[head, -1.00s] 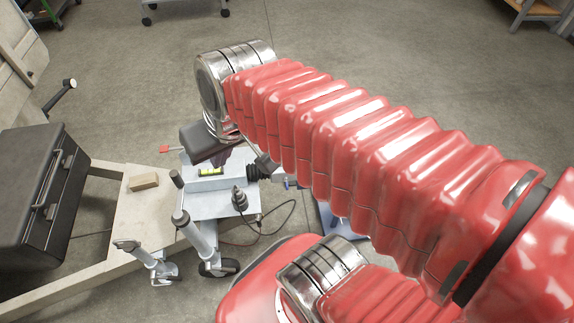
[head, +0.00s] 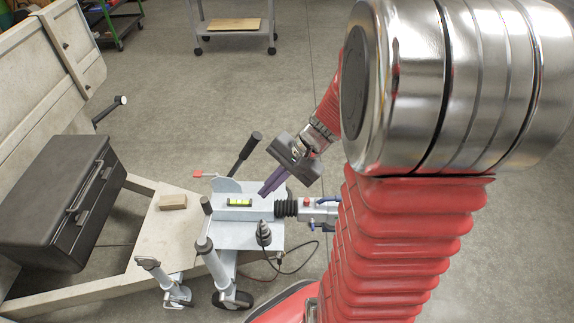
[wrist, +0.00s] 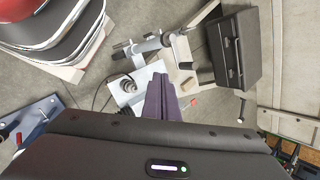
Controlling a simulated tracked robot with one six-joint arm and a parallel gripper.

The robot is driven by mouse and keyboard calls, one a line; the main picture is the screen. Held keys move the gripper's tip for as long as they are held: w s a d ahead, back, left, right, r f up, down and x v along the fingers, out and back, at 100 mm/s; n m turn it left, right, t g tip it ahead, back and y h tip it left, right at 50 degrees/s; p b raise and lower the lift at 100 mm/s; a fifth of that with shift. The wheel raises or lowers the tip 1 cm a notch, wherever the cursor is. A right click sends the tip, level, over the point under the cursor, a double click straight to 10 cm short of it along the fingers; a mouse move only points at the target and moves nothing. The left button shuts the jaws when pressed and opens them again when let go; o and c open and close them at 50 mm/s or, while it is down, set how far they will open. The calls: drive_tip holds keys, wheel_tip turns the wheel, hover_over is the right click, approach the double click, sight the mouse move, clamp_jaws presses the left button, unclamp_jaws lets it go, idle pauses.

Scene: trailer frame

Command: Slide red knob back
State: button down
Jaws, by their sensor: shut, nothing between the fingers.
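A small red knob (head: 306,202) sits on top of the grey trailer coupling (head: 322,212), right of the black rubber bellows (head: 286,208). A second red piece (head: 198,174), flat and on a thin stem, shows at the left edge of the metal plate; a red piece also shows in the wrist view (wrist: 192,101). I cannot tell for sure which one the task means. My gripper (head: 264,192) has purple fingers, shut and empty, pointing down-left above the plate behind the bellows. Its fingers (wrist: 159,78) hide part of the plate in the wrist view.
A spirit level (head: 239,202) lies on the metal plate (head: 228,236). A black lever (head: 246,152) rises behind it. The jockey wheel post (head: 212,262) and a dark plug (head: 263,234) stand in front. A black toolbox (head: 62,208) and wooden block (head: 173,201) are left.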

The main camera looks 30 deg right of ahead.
drive_tip(key=w+d+f+m+t, duration=0.1)
drive_tip(key=d+f+m+t, duration=0.5)
drive_tip(key=d+f+m, duration=0.75)
drive_tip(key=s+d+f+m+t+h, duration=0.1)
drive_tip(key=s+d+f+m+h, duration=0.1)
drive_tip(key=d+f, duration=0.4)
drive_tip(key=s+d+f+m+t+h, duration=0.1)
drive_tip(key=s+d+f+m, duration=0.4)
drive_tip(key=f, duration=0.5)
drive_tip(key=shift+s+d+m+t+h, duration=0.25)
drive_tip(key=shift+d+m+t+h, duration=0.15)
drive_tip(key=shift+m, duration=0.15)
drive_tip(key=shift+w+a+f, duration=0.1)
approach(309, 203)
drive_tip(key=w+f, duration=0.3)
drive_tip(key=w, duration=0.1)
drive_tip(key=shift+w+a, duration=0.5)
drive_tip(key=shift+w, duration=0.1)
